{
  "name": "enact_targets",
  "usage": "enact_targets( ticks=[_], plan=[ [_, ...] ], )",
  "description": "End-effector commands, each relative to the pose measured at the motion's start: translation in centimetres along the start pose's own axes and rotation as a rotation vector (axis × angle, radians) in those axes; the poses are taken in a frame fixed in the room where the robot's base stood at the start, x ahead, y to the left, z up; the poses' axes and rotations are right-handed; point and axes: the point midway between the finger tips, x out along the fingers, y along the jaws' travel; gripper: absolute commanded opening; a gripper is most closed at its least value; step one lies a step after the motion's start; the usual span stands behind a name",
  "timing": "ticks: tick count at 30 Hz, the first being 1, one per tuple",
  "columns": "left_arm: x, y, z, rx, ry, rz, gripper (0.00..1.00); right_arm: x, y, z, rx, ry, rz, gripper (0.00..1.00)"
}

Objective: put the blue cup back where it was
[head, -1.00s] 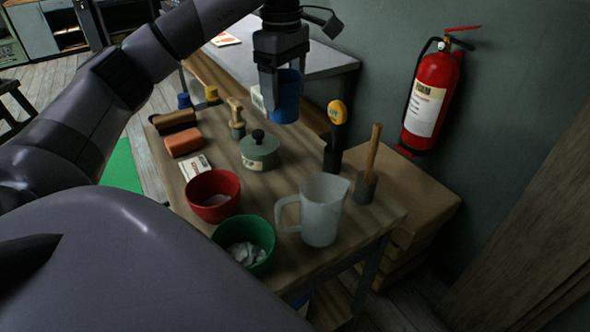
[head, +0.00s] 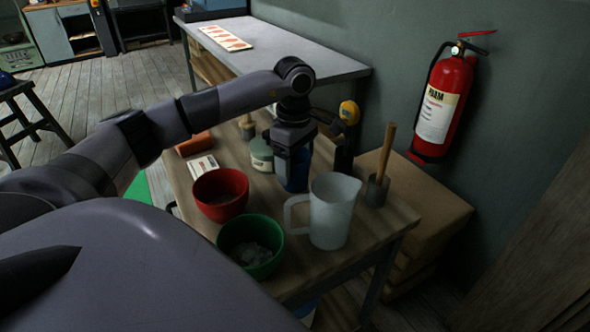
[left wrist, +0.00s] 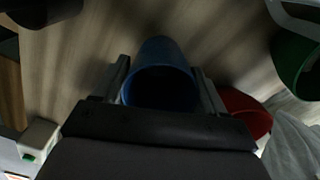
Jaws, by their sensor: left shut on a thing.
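The blue cup (head: 293,172) is held upright in my left gripper (head: 291,158), behind the clear pitcher and to the right of the lidded pot. In the left wrist view the cup (left wrist: 161,75) sits between the two fingers (left wrist: 160,88), with its open mouth towards the camera. The fingers are shut on it. The cup is low over the wooden table (head: 385,232); I cannot tell whether its base touches the wood. My right gripper is not in view.
The clear pitcher (head: 331,212) is close in front of the cup. A red bowl (head: 220,194) and green bowl (head: 251,246) stand to the left. The lidded pot (head: 261,155), a yellow-topped tool (head: 348,113) and a wooden-handled mallet (head: 377,189) are nearby.

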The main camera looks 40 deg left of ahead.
Motion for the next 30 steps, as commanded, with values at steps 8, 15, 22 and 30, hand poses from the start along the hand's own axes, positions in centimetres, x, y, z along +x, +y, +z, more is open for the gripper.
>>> enact_targets(
  ticks=[8, 15, 22, 30],
  plan=[
    [2.0, 0.0, 0.0, 0.000, 0.000, 0.001, 0.39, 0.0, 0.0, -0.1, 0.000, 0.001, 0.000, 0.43],
    [2.3, 0.0, 0.0, 0.001, 0.000, 0.000, 0.39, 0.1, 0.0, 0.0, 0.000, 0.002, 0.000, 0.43],
    [2.3, 0.0, 0.0, 0.001, 0.000, 0.000, 0.97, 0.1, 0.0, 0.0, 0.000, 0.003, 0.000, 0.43],
    [1.7, 0.0, 0.0, 0.001, 0.000, 0.001, 0.97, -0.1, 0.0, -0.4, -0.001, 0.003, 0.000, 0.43]
  ],
)
